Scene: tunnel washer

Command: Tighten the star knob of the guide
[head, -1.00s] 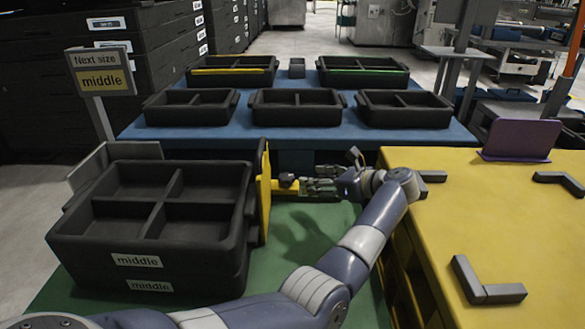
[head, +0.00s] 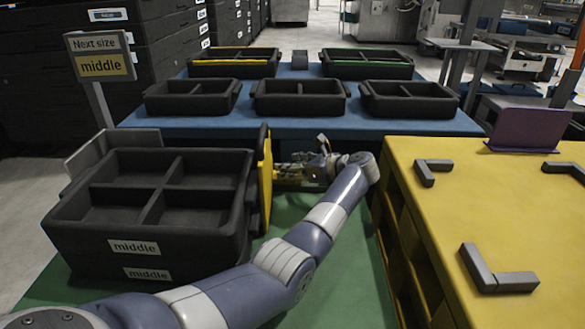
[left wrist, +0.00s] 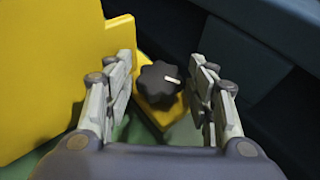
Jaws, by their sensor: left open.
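The yellow guide (head: 264,178) stands upright against the right side of the stacked middle crates. It fills the left of the left wrist view (left wrist: 55,70). The black star knob (left wrist: 158,84), with a white mark on its top, sits on the yellow foot of the guide (left wrist: 162,116). My left gripper (left wrist: 163,68) is open, with one finger on either side of the knob and visible gaps to it. In the head view my left gripper (head: 300,168) is right beside the guide, and I cannot make out the knob there. My right gripper is not in view.
Two stacked black crates (head: 125,225) labelled middle stand on the green surface (head: 345,275). A blue table (head: 420,128) behind holds several black trays. A yellow table (head: 440,225) on the right carries dark corner stops and a purple plate (head: 525,130).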

